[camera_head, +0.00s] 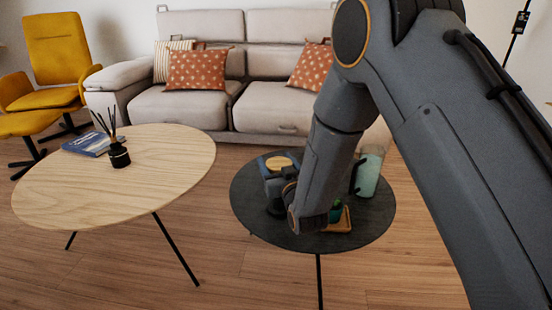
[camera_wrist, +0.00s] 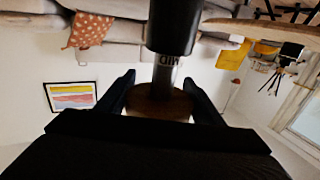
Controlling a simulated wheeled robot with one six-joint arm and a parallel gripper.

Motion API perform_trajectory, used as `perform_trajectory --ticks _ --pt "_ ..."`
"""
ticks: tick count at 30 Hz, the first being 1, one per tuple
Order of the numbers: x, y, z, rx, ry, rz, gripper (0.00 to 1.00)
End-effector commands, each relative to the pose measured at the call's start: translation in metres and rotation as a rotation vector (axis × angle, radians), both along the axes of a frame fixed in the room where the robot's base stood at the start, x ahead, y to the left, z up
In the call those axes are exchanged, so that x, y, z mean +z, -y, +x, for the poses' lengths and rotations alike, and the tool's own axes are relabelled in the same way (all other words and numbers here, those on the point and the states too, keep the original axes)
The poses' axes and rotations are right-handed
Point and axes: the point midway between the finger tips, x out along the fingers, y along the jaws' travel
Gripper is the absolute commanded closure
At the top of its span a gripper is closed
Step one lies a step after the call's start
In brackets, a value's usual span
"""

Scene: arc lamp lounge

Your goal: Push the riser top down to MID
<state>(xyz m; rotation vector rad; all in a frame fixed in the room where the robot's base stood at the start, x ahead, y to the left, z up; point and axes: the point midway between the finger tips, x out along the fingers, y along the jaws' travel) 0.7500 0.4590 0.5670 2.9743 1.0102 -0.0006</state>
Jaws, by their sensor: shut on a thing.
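The riser has a round wooden top (camera_head: 278,163), which shows dark brown in the wrist view (camera_wrist: 158,103). Its thin metal post (camera_wrist: 165,72) runs into a black cylindrical base (camera_wrist: 172,28). The wrist picture is upside down. The MID mark shows on the post close to the base's rim, with some bare post between the mark and the top. My gripper (camera_wrist: 159,82) is shut on the riser top, one finger on each side. In the head view my forearm and wrist hide part of the riser.
The riser stands on a dark round table (camera_head: 245,195). A pale green cup (camera_head: 368,175) and a wooden tray (camera_head: 341,222) with a green object stand on its right. A wooden oval table (camera_head: 180,150) is at left; a sofa (camera_head: 265,105) stands behind.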

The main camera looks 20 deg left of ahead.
Motion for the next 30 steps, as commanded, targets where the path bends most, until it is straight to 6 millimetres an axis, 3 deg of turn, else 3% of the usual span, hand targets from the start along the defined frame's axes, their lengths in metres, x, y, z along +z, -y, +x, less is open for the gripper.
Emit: perform_trajectory --ticks 2,3,6,17,30 --pt "0.001 0.0 0.0 0.0 0.0 0.0 0.79" --pt "0.001 0.0 0.0 0.0 0.0 0.0 0.37" --pt "0.001 0.0 0.0 0.0 0.0 0.0 0.2" --pt "0.001 0.002 -0.003 0.0 -0.001 -0.001 0.2" --pt "0.001 0.04 -0.053 0.0 -0.002 -0.001 0.2"
